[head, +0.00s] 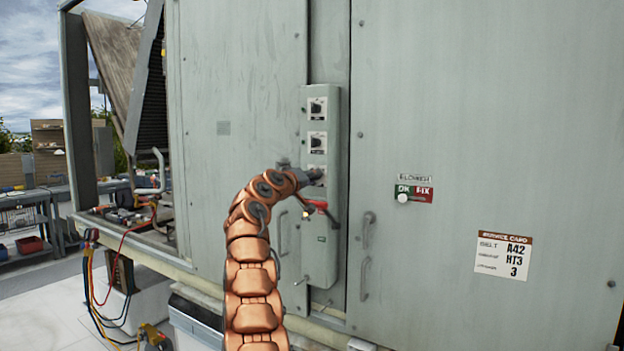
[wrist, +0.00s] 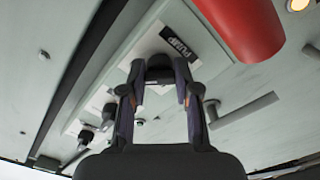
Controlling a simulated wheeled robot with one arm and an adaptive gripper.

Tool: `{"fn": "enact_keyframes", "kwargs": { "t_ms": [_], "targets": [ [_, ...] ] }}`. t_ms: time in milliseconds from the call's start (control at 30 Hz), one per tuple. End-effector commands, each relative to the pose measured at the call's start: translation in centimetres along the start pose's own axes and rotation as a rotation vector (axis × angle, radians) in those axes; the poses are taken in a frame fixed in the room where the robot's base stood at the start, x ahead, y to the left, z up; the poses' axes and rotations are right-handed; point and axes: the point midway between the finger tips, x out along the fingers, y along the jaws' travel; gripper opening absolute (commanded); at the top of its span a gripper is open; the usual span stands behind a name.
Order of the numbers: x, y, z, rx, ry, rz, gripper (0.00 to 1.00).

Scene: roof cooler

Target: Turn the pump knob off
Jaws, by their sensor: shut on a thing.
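The pump knob (wrist: 160,68) is dark and sits on a white plate beside a black label (wrist: 180,42) reading PUMP. My gripper (wrist: 160,82) has one finger on each side of the knob and is shut on it. In the head view my gripper (head: 312,177) is at the third plate down the narrow grey control panel (head: 319,240), at the end of my copper arm. There the fingers and wrist hide most of the knob. I cannot tell which way its pointer faces.
Two other dark knobs (head: 317,107) (head: 317,142) are above on the panel. A red cylinder (wrist: 240,25) is close beside the gripper. Door handles (head: 368,230) stick out to the right.

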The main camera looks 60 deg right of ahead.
Motion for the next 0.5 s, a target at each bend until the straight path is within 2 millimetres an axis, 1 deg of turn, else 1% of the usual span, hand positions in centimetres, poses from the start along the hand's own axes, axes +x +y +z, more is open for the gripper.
{"fn": "enact_keyframes", "kwargs": {
  "t_ms": [267,500],
  "targets": [
    [-0.01,-0.05,-0.01,-0.029,0.000,-0.001,0.00],
    [-0.01,-0.04,-0.01,-0.158,0.001,-0.002,0.00]
  ]
}}
